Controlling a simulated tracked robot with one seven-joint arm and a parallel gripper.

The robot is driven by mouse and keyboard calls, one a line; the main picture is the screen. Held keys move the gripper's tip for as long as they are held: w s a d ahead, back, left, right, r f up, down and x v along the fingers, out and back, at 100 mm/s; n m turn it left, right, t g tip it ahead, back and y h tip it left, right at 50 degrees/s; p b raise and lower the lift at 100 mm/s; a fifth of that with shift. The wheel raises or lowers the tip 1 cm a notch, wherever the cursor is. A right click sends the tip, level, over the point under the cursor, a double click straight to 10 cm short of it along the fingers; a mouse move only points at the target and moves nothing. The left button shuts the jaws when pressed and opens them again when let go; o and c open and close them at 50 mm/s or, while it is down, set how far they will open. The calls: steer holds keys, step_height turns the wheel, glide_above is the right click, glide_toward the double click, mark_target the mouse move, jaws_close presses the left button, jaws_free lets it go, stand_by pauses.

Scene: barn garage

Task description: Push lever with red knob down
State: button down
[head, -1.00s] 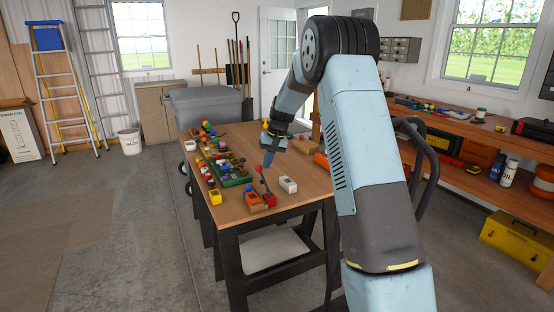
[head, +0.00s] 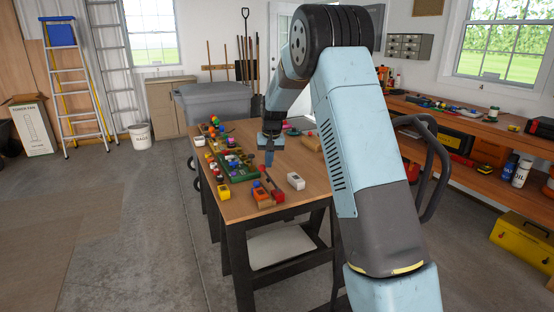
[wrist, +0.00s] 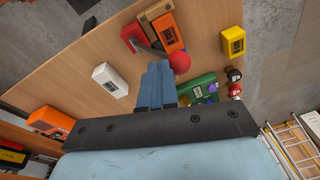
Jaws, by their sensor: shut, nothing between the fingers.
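The lever's red knob (wrist: 180,62) shows in the wrist view, close beside the tips of my gripper (wrist: 157,68). Its thin dark arm runs back to a red base (wrist: 133,36) on the table. The red base also shows in the head view (head: 278,195) near the table's front edge. The lever arm there rises tilted to the left from the base. I cannot tell whether the fingertips touch the knob.
A yellow box (head: 223,191) and a green tray (head: 240,172) with several small items lie further left.

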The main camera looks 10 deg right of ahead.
steer(key=a+f+h, duration=0.3)
steer(key=s+a+f+t+h, duration=0.1)
steer(key=a+f+h, duration=0.2)
steer(key=f+h, duration=0.1)
steer(key=s+a+f+t+h, duration=0.1)
steer(key=a+f+h, duration=0.2)
steer(key=a, duration=0.1)
steer(key=shift+f+n+h, duration=0.15)
steer(key=shift+n+h, duration=0.15)
steer(key=shift+n, duration=0.1)
steer(key=shift+s+a+f, duration=0.15)
steer(key=shift+f, duration=0.35)
steer(key=shift+s+a+f, duration=0.1)
steer(key=shift+s+f, duration=0.05)
steer(key=shift+f, duration=0.05)
steer(key=s+a+r, duration=0.4)
steer(key=a+r, duration=0.3)
steer(key=r, duration=0.3)
stand_by(0.4)
